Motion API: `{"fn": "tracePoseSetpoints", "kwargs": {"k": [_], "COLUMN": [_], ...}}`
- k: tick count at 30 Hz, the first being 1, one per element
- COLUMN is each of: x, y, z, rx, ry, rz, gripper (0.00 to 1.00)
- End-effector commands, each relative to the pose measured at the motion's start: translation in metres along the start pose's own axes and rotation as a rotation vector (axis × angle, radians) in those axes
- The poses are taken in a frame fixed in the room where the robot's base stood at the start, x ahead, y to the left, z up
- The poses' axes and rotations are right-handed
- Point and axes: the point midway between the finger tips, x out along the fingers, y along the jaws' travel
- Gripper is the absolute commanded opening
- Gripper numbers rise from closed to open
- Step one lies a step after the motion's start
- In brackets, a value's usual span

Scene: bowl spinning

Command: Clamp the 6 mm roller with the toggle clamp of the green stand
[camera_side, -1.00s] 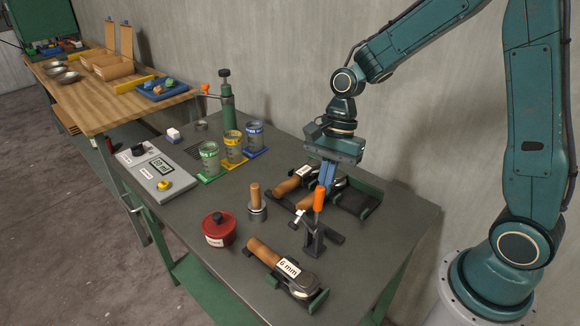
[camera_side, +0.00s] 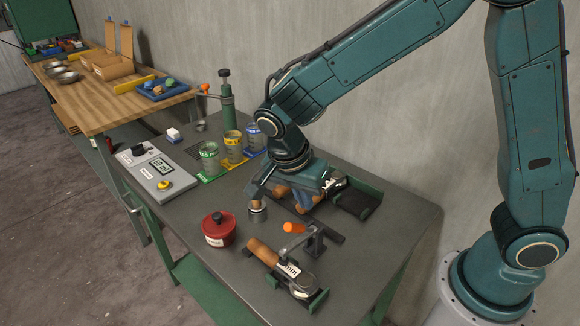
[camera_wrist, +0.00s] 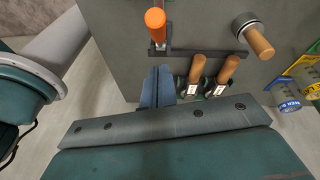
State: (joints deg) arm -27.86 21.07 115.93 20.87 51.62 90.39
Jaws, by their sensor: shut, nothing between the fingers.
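The 6 mm roller (camera_side: 264,251), with a wooden handle and white label, lies in a green stand (camera_side: 318,301) at the front of the bench. The toggle clamp (camera_side: 315,243) stands just behind it. Its orange handle (camera_side: 293,228) lies low, pointing left, and also shows in the wrist view (camera_wrist: 155,22). The clamp's arm reaches over the roller's label; I cannot tell whether it presses on it. My gripper (camera_side: 303,208) is behind the handle, apart from it, low by the back rollers. Its blue fingers (camera_wrist: 160,70) are shut and empty in the wrist view.
Two other wooden-handled rollers (camera_wrist: 194,72) lie close beside my fingers, with a green rack (camera_side: 370,202) behind. A weight with a wooden handle (camera_side: 257,212), a red pot (camera_side: 218,230) and labelled jars (camera_side: 232,150) stand to the left. The front right bench is clear.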

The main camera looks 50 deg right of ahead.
Motion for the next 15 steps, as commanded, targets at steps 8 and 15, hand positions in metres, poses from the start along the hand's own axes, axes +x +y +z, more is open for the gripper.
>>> {"fn": "tracePoseSetpoints", "kwargs": {"k": [8,15], "x": [0.002,0.007], "y": [-0.005,-0.009], "z": [0.023,0.039], "rx": [0.004,0.013], "ry": [0.173,0.315], "rz": [0.039,0.07], "gripper": [0.0,0.0]}}
